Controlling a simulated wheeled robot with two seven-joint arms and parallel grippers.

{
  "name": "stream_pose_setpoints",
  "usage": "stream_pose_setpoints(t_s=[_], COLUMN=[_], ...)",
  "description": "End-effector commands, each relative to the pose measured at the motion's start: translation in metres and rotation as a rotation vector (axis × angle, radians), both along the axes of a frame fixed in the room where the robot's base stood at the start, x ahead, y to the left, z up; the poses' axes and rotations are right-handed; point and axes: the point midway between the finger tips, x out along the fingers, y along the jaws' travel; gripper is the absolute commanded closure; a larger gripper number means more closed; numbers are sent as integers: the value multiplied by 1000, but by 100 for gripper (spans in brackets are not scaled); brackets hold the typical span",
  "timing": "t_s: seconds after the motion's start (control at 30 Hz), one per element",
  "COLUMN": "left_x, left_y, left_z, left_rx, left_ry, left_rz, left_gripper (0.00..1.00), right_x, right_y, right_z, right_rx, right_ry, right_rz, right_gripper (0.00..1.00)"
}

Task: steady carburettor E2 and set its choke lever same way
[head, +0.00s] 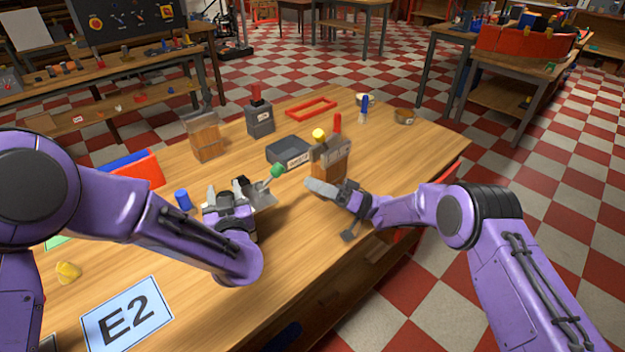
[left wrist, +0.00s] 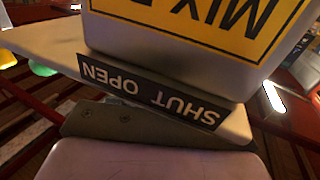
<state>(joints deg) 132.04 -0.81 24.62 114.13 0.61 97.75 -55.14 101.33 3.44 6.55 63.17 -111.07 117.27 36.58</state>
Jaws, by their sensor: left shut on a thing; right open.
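A grey carburettor (head: 262,198) stands on the wooden table behind my left gripper, mostly hidden by it. Its lever with a green knob (head: 277,170) points up and to the right. In the left wrist view a grey body with a yellow MIX label (left wrist: 215,18) appears upside down, above a plate marked SHUT and OPEN (left wrist: 150,95). A green knob (left wrist: 43,68) shows at the left there. My left gripper (head: 228,203) is shut on the carburettor. My right gripper (head: 335,210) is open and empty, to the right of the carburettor. An E2 card (head: 126,316) lies at the near left.
The table's near right is clear.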

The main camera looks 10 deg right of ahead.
Motion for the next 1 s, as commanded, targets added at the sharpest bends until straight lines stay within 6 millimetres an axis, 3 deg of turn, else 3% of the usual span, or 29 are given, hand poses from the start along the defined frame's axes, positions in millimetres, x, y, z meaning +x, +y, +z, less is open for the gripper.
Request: stream_pose_setpoints(t_s=[0.33, 0.37, 0.43, 0.77, 0.87, 1.0], left_x=[-1, -1, -1, -3, -17, -51], left_y=[-1, -1, -1, -1, -6, -15], left_z=[-1, -1, -1, -1, -1, -1], left_rx=[0, 0, 0, 0, 1, 3], left_ry=[3, 3, 3, 2, 2, 3], left_rz=[-2, -2, -2, -2, -4, -6], left_gripper=[94, 45, 23, 22, 22, 22], right_x=[0, 0, 0, 0, 0, 0], right_y=[0, 0, 0, 1, 1, 1], right_z=[0, 0, 0, 0, 0, 0], right_rx=[0, 0, 0, 0, 0, 0], right_ry=[0, 0, 0, 0, 0, 0], right_rz=[0, 0, 0, 0, 0, 0], right_gripper=[44, 44, 44, 44, 44, 44])
